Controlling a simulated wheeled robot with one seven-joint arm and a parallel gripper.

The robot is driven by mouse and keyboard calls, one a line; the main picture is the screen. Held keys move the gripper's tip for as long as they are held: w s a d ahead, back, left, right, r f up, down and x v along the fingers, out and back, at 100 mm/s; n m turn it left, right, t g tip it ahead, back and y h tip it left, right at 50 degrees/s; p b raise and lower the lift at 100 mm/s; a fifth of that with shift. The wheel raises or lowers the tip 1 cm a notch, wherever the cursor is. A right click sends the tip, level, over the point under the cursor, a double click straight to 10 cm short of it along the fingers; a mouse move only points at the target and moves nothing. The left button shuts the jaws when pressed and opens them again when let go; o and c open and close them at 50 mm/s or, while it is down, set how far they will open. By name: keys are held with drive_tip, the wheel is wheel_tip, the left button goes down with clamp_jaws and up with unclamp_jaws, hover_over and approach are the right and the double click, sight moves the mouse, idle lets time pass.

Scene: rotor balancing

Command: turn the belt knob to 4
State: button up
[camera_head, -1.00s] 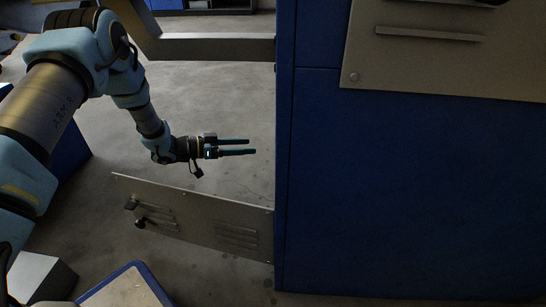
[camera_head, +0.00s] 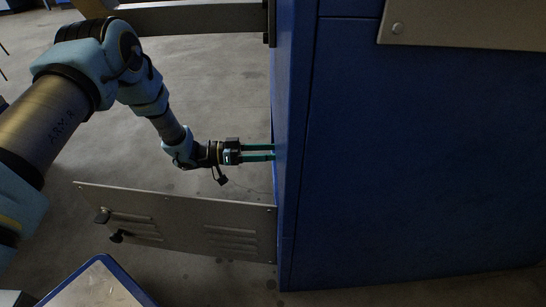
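My gripper (camera_head: 268,152) points right, its two teal fingers parallel with a gap between them and nothing visible in the gap. In the picture its fingertips meet the left edge of the blue cabinet (camera_head: 400,160); I cannot tell whether they touch it or pass behind it. No knob with a readable scale shows, so I cannot make out the belt knob or its setting. A low metal panel (camera_head: 185,222) below my gripper has two small dark fittings at its left end, the lower one a black knob-like part (camera_head: 116,236).
The blue cabinet fills the right side, with a grey metal plate (camera_head: 470,25) at its top. A grey beam (camera_head: 200,18) crosses at the top left. A blue-rimmed tray or table (camera_head: 104,262) stands at the bottom left. Bare concrete floor (camera_head: 220,85) lies behind my arm.

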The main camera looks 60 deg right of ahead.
drive_tip(key=shift+s+d, duration=0.4)
drive_tip(key=shift+s, duration=0.15)
clamp_jaws()
